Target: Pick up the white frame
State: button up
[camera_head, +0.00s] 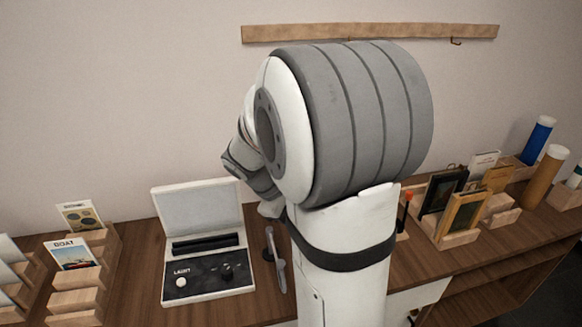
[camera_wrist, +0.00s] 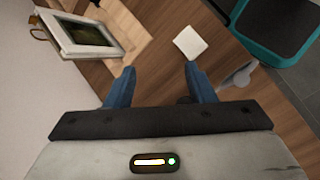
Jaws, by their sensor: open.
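The white frame (camera_wrist: 84,36) shows in the wrist view at the upper left, with a dark picture in it. It stands tilted in the picture on a light wooden holder (camera_wrist: 127,35). My gripper (camera_wrist: 161,84) has two blue fingers, spread apart with nothing between them. The frame is ahead and to the left of the fingers, apart from them. In the head view my own arm hides the gripper, and I cannot pick out the white frame there.
A white square (camera_wrist: 190,42) lies on the wooden table (camera_wrist: 215,62) ahead of the fingers. A teal-rimmed bin (camera_wrist: 238,12) is at upper right. In the head view, a dark frame (camera_head: 440,190) and a gold frame (camera_head: 464,213) stand right of my arm; an open white case (camera_head: 200,285) stands left.

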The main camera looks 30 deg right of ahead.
jog(key=w+d+f+n+g+h, duration=0.1)
jog(key=w+d+f+n+h, duration=0.35)
jog(key=d, duration=0.45)
jog(key=w+d+f+n+g+h, duration=0.1)
jog(key=w+d+f+n+h, duration=0.1)
jog(key=w+d+f+n, duration=0.4)
jog(key=shift+m, duration=0.95)
jog(key=p+x, duration=0.1)
jog(key=x, duration=0.9)
jog(key=shift+s+d+f, duration=0.1)
jog(key=shift+d+f, duration=0.05)
jog(key=shift+f, duration=0.05)
jog(key=shift+c, duration=0.6)
grip_shut()
